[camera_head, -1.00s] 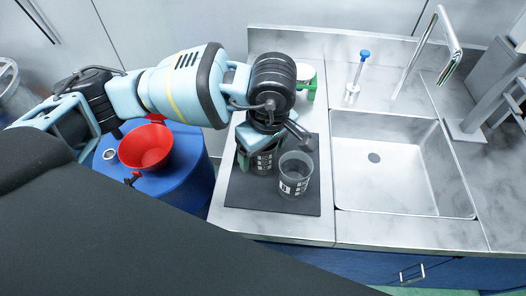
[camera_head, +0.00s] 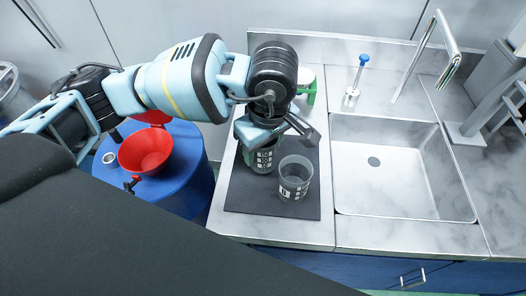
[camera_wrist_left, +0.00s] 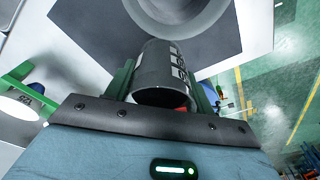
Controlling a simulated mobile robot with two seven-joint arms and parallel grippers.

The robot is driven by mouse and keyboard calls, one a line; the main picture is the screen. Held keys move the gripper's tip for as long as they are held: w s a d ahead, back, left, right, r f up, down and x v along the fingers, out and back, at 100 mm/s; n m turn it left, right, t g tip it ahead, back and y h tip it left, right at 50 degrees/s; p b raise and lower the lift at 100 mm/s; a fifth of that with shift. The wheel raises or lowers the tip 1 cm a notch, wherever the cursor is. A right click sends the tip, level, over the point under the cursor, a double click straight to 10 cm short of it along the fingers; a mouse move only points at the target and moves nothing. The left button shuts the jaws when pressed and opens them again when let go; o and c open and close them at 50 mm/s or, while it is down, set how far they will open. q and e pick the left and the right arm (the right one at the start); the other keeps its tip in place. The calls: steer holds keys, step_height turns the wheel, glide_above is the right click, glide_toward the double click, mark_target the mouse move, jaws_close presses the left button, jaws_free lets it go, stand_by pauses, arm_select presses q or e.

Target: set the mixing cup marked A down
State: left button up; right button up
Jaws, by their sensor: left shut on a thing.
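My left gripper (camera_head: 263,146) is shut on a clear mixing cup (camera_head: 264,160) with black-and-white markings. The cup is over the left part of the dark mat (camera_head: 245,196); I cannot tell whether its base touches the mat. In the left wrist view the cup (camera_wrist_left: 164,72) lies between the green fingers of the gripper (camera_wrist_left: 163,88). I cannot read a letter on it now. A second clear cup (camera_head: 294,177) with a marked label stands upright on the mat, just right of the held cup. My right gripper is not in view.
A steel sink (camera_head: 400,165) lies right of the mat. A blue-topped bottle (camera_head: 357,80) and a green-and-white item (camera_head: 307,88) stand behind. A blue drum (camera_head: 185,180) with a red funnel (camera_head: 146,150) is at left. The front of the mat is clear.

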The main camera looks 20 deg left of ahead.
arm_select(q)
step_height(320, 180, up, 8)
steer(key=shift+f, duration=0.2)
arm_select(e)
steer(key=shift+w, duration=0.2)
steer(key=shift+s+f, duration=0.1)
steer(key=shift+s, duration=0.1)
